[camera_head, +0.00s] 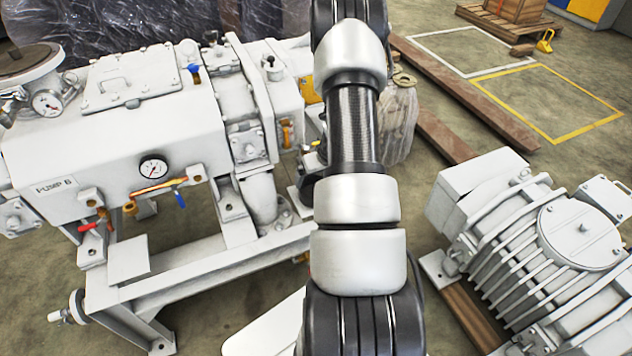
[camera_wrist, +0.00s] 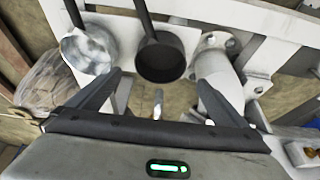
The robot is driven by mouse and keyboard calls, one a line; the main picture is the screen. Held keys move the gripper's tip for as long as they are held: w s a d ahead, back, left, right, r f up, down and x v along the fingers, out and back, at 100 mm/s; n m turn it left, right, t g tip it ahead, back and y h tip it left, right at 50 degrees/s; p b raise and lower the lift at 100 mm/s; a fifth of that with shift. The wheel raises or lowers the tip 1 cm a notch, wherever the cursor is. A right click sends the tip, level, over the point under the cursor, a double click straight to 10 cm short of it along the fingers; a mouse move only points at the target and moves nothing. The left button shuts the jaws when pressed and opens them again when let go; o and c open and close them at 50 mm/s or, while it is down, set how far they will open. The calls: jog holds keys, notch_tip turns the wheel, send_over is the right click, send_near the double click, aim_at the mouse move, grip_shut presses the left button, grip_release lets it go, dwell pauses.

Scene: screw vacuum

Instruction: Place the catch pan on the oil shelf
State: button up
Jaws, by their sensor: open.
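In the wrist view, a dark round pan (camera_wrist: 160,60) with a long dark handle shows just beyond my fingertips, against a white panel (camera_wrist: 118,28). A shiny silver round vessel (camera_wrist: 88,52) with a dark handle is to its left. I cannot tell which of the two is the catch pan, or whether they hang or rest there. My gripper (camera_wrist: 159,78) is open, with nothing clearly held between its fingers. In the head view my arm hides the gripper and both pans. A small flat plate (camera_head: 128,260) juts from the pump's front; I cannot tell if it is the oil shelf.
The white pump (camera_head: 100,135) with gauges and valve handles fills the left. A finned motor (camera_head: 545,235) stands at the right. A flanged pipe (camera_wrist: 222,65) is close to my right finger. Wooden beams (camera_head: 460,95) lie behind; floor is clear inside the yellow outline (camera_head: 548,100).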

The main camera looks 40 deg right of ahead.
jog(key=shift+v, duration=1.55)
jog(key=shift+c, duration=0.5)
